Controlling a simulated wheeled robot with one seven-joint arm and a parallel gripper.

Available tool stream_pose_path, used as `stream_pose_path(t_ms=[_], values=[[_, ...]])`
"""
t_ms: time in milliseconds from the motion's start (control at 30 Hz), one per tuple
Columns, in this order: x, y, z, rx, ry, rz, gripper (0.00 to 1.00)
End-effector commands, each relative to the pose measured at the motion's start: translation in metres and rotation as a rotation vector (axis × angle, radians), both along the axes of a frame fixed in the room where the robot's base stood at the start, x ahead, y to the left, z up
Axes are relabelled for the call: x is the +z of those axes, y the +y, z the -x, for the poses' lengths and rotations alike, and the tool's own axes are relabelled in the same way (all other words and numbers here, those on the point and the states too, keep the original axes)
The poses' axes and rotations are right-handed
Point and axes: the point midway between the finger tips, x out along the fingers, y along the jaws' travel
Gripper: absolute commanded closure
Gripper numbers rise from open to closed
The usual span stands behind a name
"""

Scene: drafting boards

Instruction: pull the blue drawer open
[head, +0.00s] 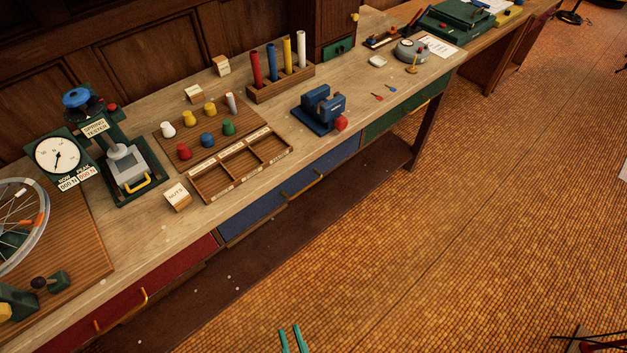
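The blue drawer (262,210) is set in the front of the long wooden workbench, between a red drawer and a green drawer. Its front looks about flush with the bench front, so it appears shut. A yellowish bar handle (302,187) runs along the front near its middle. My gripper (292,340) shows only as two teal fingertips at the bottom edge of the head view. They are apart with nothing visible between them. It is over the tiled floor, well in front of and below the blue drawer, not touching it. The rest of it is out of frame.
The red drawer (150,290) is left and the green drawer (390,118) right. A low shelf (260,255) runs below. A blue vise (322,108) and divided wooden tray (240,163) stand on the bench above. The tiled floor (430,240) in front is clear.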

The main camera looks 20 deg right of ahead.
Motion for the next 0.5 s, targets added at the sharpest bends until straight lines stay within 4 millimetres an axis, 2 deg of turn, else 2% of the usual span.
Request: stream_pose_path(t_ms=[200,367,500], values=[[-0.04,-0.026,-0.062,-0.109,-0.12,-0.307,0.83],[-0.062,-0.051,-0.114,-0.187,-0.216,-0.543,0.83],[-0.077,-0.071,-0.163,-0.239,-0.3,-0.753,0.83]])
